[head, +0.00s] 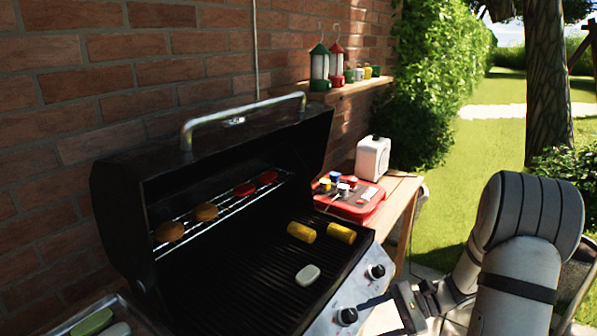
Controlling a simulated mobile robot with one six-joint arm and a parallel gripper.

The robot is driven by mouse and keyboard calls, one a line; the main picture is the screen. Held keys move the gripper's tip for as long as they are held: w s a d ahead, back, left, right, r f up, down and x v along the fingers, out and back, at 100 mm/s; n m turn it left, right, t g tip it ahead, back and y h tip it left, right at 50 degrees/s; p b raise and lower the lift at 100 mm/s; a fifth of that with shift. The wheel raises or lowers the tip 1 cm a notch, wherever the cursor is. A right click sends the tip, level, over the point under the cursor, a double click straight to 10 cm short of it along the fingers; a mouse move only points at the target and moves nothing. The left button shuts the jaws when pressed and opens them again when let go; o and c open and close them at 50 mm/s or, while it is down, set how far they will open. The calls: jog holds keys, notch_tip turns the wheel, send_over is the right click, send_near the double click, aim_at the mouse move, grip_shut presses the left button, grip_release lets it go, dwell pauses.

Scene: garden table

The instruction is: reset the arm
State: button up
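My arm (520,265) has pale grey links with dark bands and fills the lower right of the head view. Its end, with the dark parts of my gripper (409,306), shows low in the picture, just right of the grill's front panel. The fingers are small and partly lost against the dark background, so I cannot tell whether they are open or shut. I see nothing clearly held.
An open black grill (225,290) holds two corn pieces (301,232) and a white oval item (308,275); several patties lie on its upper rack (215,218). Behind stands a wooden side table (400,190) with a red tray (350,207) and white canister (372,158). Lawn lies right.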

jog(key=s+a+r+n+t+h+p, duration=0.1)
jog(key=s+a+r+n+t+h, duration=0.1)
jog(key=s+r+n+h, duration=1.1)
jog(key=shift+s+a+t, duration=0.4)
jog(key=shift+s+t, duration=0.1)
jog(key=shift+s, duration=0.5)
